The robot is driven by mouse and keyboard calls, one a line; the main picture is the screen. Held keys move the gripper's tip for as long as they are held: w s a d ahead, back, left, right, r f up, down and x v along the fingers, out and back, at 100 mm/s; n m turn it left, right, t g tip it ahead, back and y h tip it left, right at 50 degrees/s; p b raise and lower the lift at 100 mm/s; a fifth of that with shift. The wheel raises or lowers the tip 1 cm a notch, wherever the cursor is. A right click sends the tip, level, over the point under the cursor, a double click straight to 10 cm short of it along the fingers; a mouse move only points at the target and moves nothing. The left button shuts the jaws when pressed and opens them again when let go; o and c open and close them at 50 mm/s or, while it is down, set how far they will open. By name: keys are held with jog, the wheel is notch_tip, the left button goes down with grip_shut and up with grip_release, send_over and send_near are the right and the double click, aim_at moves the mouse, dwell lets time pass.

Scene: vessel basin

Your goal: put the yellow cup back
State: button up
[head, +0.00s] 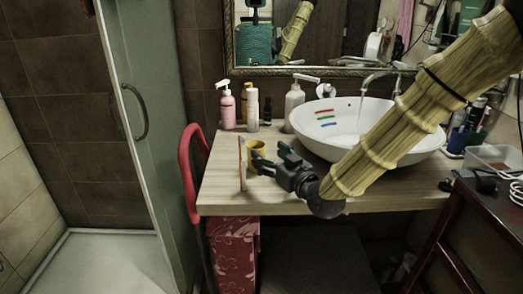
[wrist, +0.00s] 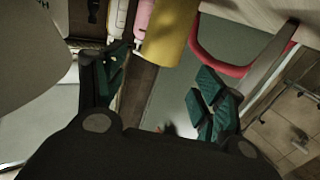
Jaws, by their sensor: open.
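The yellow cup (head: 257,149) stands on the wooden counter (head: 222,190), left of the basin. In the wrist view the yellow cup (wrist: 170,32) shows at the top, beyond the fingertips and roughly between their lines. My gripper (head: 268,157) is open, with dark green finger pads, just in front of the cup and low over the counter. In the wrist view my gripper (wrist: 163,68) has its fingers wide apart with nothing between them. The cup's lower part is partly hidden by the gripper in the head view.
A thin upright orange-edged piece (head: 241,165) stands just left of the cup. A pink bottle (head: 228,108) and white bottles (head: 252,110) stand behind. The white basin (head: 345,125) is at right. A red chair (head: 187,165) stands by the counter's left edge.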

jog(key=shift+v, duration=2.4)
